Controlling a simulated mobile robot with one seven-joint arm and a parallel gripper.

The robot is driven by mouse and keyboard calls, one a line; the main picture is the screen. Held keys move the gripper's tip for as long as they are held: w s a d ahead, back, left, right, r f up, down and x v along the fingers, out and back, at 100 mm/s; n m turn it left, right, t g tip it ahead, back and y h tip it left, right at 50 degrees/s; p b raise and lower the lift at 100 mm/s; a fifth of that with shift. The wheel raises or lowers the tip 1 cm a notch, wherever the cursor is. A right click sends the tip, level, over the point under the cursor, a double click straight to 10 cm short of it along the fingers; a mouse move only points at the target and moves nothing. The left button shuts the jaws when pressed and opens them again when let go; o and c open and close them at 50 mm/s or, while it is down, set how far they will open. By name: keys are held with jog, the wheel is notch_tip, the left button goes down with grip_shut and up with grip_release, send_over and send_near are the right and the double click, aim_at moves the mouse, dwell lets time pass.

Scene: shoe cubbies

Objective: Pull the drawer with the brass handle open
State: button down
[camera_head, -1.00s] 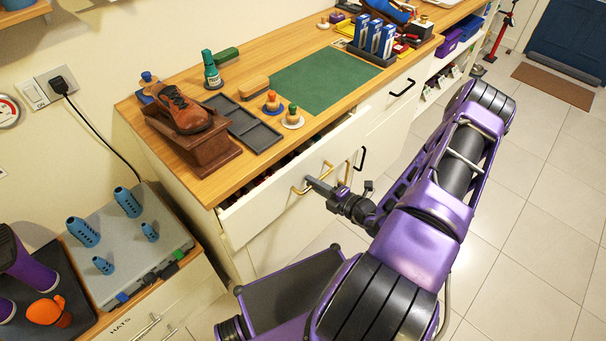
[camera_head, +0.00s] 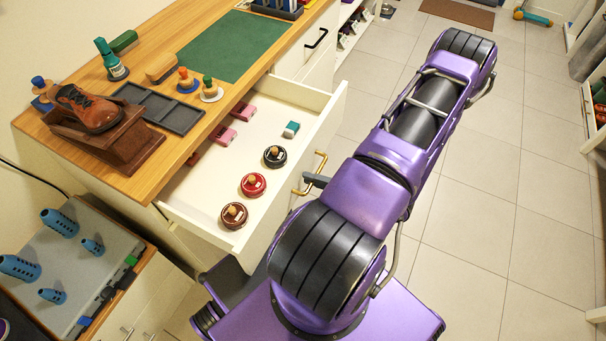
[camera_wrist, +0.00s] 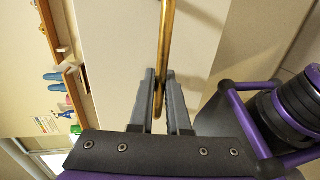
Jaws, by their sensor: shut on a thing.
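The drawer (camera_head: 232,191) under the wooden counter stands well open in the head view, with its white inside showing. Its brass handle (camera_head: 317,172) is on the drawer's front. In the wrist view the brass handle (camera_wrist: 165,45) runs down between the two grey fingers of my gripper (camera_wrist: 160,95), and the fingers are shut on it. In the head view my gripper (camera_head: 314,181) shows only in part at the handle; my purple arm hides the rest.
Round tins (camera_head: 254,184), pink blocks (camera_head: 226,135) and a teal-and-white block lie in the drawer. A shoe on a wooden stand (camera_head: 102,140) and a dark tray (camera_head: 160,108) sit on the counter. Tiled floor (camera_head: 480,215) is clear to the right.

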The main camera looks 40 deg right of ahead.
jog(key=shift+s+d, duration=0.1)
jog(key=shift+s, duration=0.1)
jog(key=c, duration=1.2)
grip_release()
jog(key=shift+o, duration=0.2)
jog(key=v, duration=1.7)
jog(key=shift+s+b, duration=0.2)
jog(key=shift+b, duration=0.15)
